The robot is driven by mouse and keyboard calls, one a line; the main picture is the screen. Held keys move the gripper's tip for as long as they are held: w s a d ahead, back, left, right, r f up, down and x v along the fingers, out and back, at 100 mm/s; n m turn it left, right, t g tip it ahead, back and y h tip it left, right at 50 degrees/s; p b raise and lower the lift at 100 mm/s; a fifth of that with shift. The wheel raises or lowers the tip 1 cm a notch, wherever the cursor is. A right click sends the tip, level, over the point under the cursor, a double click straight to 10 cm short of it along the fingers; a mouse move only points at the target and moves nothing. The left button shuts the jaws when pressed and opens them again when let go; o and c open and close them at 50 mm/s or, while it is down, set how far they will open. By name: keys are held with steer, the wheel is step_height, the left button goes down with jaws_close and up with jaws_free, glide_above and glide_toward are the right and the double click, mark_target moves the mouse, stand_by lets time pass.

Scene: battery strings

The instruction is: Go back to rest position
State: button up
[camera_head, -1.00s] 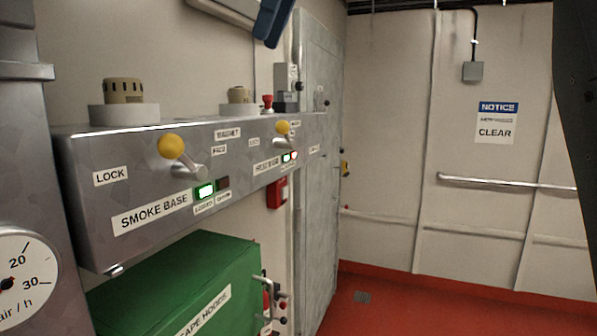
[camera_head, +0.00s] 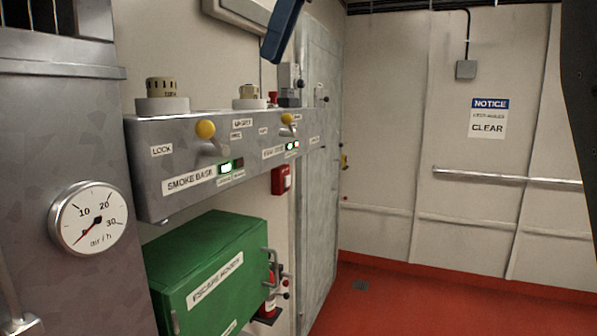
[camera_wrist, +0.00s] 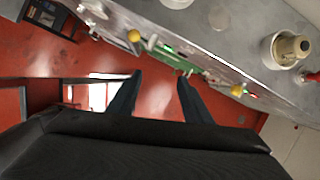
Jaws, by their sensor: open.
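My gripper (camera_wrist: 160,78) shows in the wrist view with its two dark fingers apart and nothing between them. Below the fingertips in that picture lies red floor. The metal smoke base shelf (camera_wrist: 225,35) runs along the upper right of the wrist view, apart from the fingers. In the head view a blue piece at the top, likely part of my arm, hangs in front of the wall; the fingertips cannot be made out there.
The smoke base shelf (camera_head: 240,150) carries yellow-knobbed levers (camera_head: 205,129) and round detectors (camera_head: 162,88). A green escape hoods box (camera_head: 215,262) stands below. A gauge cabinet (camera_head: 70,150) is at left. The red floor (camera_head: 430,300) at right is clear.

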steer(key=w+d+f+n+h+b, duration=0.15)
steer(key=d+f, duration=0.25)
steer(key=f, duration=0.7)
steer(key=w+d+f+n+t+b, duration=0.1)
steer(key=w+d+f+n+b, duration=0.15)
steer(key=f, duration=0.85)
steer(key=w+d+f+n+h+b, duration=0.1)
steer(key=w+d+f+n, duration=0.25)
steer(key=f, duration=0.65)
steer(key=s+d+f+n+b, duration=0.1)
steer(key=s+d+f+n, duration=0.2)
steer(key=s+f, duration=0.3)
steer(key=s+d+f+n+h+b, duration=0.1)
steer(key=s+d+f+n, duration=0.3)
steer(key=f, duration=1.1)
steer(key=s+d+f+n+h+b, duration=0.1)
steer(key=s+d+f+n, duration=0.3)
steer(key=f, duration=0.7)
steer(key=s+d+b, duration=0.1)
steer(key=s+d, duration=0.1)
steer(key=s, duration=0.2)
steer(key=shift+s+d+f, duration=0.2)
steer(key=shift+s+f, duration=0.05)
steer(key=shift+s, duration=0.1)
